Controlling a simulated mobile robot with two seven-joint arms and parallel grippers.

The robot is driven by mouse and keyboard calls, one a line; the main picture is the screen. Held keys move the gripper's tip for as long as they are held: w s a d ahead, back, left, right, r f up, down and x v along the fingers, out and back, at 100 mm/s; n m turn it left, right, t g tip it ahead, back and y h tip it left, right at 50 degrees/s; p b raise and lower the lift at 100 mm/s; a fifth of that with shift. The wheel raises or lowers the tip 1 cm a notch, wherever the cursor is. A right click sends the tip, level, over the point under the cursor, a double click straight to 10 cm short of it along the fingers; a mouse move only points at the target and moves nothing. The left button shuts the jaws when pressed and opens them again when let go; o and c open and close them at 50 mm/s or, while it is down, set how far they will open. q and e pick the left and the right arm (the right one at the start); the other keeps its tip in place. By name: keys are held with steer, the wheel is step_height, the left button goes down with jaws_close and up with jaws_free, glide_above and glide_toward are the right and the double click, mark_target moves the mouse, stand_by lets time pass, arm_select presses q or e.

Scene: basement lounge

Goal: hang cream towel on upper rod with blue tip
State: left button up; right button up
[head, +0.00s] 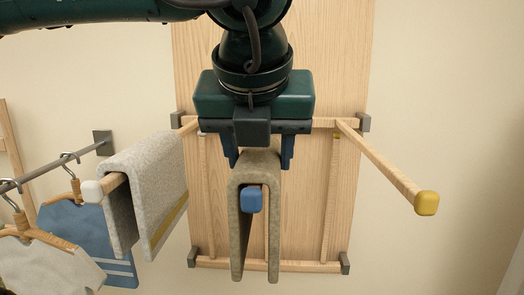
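The cream towel (246,172) is folded over, with its two flaps hanging down on either side of the rod with the blue tip (251,199). The blue tip shows between the flaps, just under the fold; I cannot tell whether the fold bears on the rod. My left gripper (259,160) points down from above, one finger at each side of the towel's top. Most of the rod is hidden behind the towel and tip. My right gripper is not in view.
A grey towel (158,184) hangs on the white-tipped rod (92,190) to the left. A bare rod with a yellow tip (426,203) sticks out to the right. Clothes on hangers (75,235) hang from a rail at far left. A wooden panel (345,75) stands behind.

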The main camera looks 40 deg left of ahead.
arm_select(q)
steer(key=o, duration=1.4)
steer(key=shift+r, duration=0.1)
steer(key=p+v, duration=0.1)
steer(key=v, duration=1.2)
steer(key=shift+s, duration=0.1)
